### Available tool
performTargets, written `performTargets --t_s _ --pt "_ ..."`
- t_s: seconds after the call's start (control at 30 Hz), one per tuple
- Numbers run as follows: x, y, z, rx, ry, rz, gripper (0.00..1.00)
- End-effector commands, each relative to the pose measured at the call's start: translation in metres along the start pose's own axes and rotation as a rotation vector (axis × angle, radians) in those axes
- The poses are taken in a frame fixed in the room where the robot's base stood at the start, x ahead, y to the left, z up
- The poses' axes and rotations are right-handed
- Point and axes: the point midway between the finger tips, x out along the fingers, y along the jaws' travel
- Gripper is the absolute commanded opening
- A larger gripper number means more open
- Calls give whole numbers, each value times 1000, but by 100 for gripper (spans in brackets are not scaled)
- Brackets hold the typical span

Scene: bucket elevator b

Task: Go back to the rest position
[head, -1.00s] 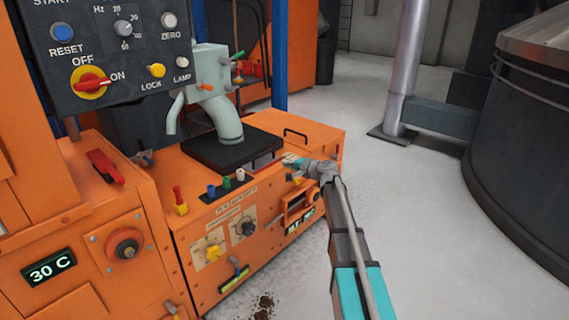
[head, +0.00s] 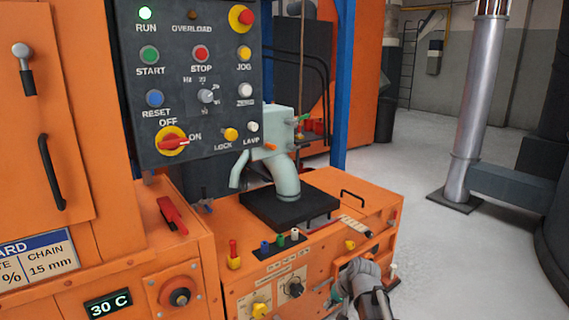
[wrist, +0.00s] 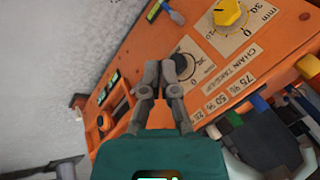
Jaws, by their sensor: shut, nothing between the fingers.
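My gripper (wrist: 161,75) is shut and empty in the wrist view. Its two grey fingers point over the orange front panel (wrist: 140,45) of the machine. A dark round knob (wrist: 188,68) lies just beyond the fingertips; I cannot tell the exact gap. In the head view, my arm comes in at the bottom, right of centre, in front of the orange cabinet (head: 370,210). There my gripper is mostly hidden behind my own wrist.
A yellow knob (wrist: 230,12) and small coloured levers (head: 280,241) sit on the cabinet. A metal post (head: 478,100) stands at the right. Grey floor (head: 425,250) is clear between.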

Motion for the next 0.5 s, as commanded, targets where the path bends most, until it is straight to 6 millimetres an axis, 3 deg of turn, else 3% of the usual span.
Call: performTargets --t_s 0.03,0.1,0.5 --pt "-6 4 23 -28 -31 54 0" --pt "-9 11 41 -58 -68 119 0" --pt "-34 41 107 -151 -204 370 0"
